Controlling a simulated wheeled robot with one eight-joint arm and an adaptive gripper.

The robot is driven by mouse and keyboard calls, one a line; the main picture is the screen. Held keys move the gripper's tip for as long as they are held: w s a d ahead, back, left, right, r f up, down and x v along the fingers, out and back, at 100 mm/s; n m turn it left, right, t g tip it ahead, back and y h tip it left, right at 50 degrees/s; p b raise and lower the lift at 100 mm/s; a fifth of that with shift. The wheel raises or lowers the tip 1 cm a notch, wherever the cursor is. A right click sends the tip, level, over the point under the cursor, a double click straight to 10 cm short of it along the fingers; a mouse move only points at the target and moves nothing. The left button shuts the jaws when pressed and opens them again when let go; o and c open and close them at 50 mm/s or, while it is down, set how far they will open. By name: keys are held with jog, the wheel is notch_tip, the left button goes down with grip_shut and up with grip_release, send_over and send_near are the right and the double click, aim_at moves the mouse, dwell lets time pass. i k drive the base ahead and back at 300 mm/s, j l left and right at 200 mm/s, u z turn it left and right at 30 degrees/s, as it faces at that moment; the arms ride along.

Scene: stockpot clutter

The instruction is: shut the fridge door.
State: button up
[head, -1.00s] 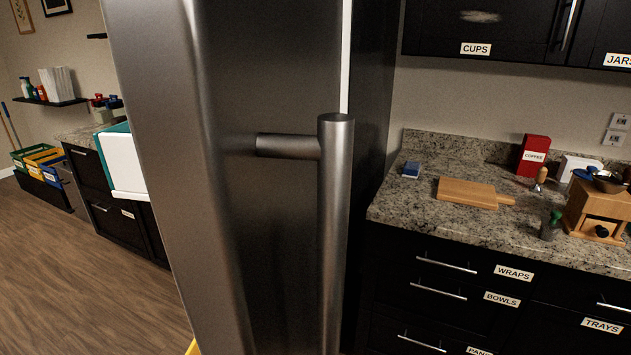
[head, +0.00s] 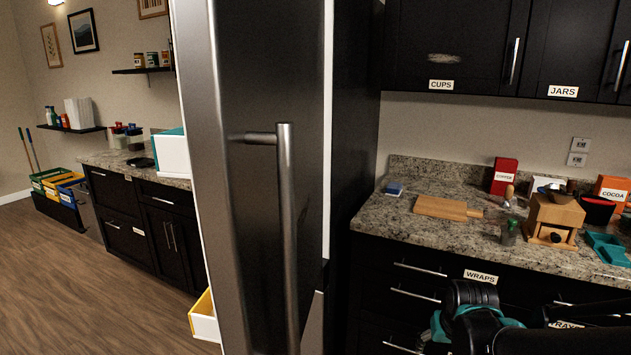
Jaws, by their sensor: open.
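The fridge door (head: 255,225) is a tall brushed-steel panel filling the middle of the head view, close to me. Its long vertical bar handle (head: 287,230) stands out from the face. The door seems to stand ajar, but how far I cannot tell. My dark and teal arm shows at the lower right, in front of the drawers and apart from the door. My gripper is not in view.
A white and teal box (head: 172,155) and a yellow-edged white bin (head: 205,320) stick out past the door's left edge. The right counter (head: 400,215) holds a cutting board (head: 445,208), a coffee box (head: 504,176) and a wooden grinder (head: 553,222). Wood floor (head: 90,270) at left is clear.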

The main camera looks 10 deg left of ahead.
aim_at(250, 74)
jog(key=u, duration=0.95)
